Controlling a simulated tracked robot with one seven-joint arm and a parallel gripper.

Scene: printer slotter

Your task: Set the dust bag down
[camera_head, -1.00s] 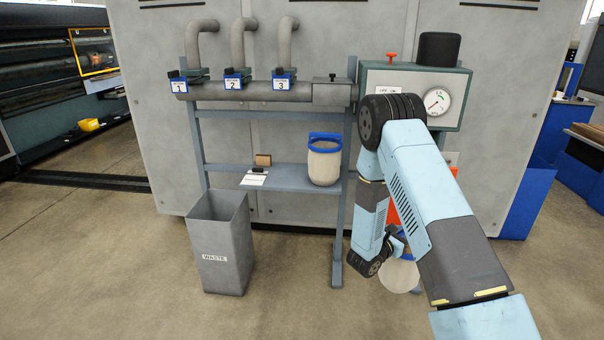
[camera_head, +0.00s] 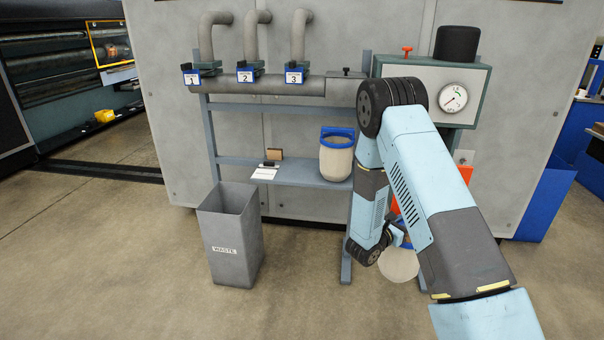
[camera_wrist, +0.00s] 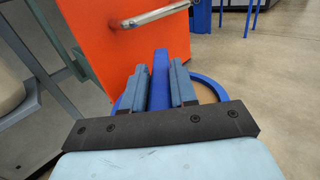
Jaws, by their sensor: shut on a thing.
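My gripper (camera_wrist: 158,78) is shut on the blue handle (camera_wrist: 160,65) of a dust bag. The blue rim (camera_wrist: 208,82) of this bag shows around the fingers in the wrist view. In the head view the held dust bag (camera_head: 398,265) hangs below my arm, right of the rack's leg, as a pale rounded body. My arm partly hides it and my gripper there. A second similar bag (camera_head: 336,158), cream with a blue rim and handle, stands upright on the rack shelf (camera_head: 300,177), apart from my gripper.
An orange box (camera_wrist: 125,50) with a metal handle is close beyond the held bag. A grey waste bin (camera_head: 230,235) stands on the floor at left. A card and a small brown block (camera_head: 275,153) lie on the shelf. Numbered pipe ports (camera_head: 245,75) and a gauge (camera_head: 453,98) are above.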

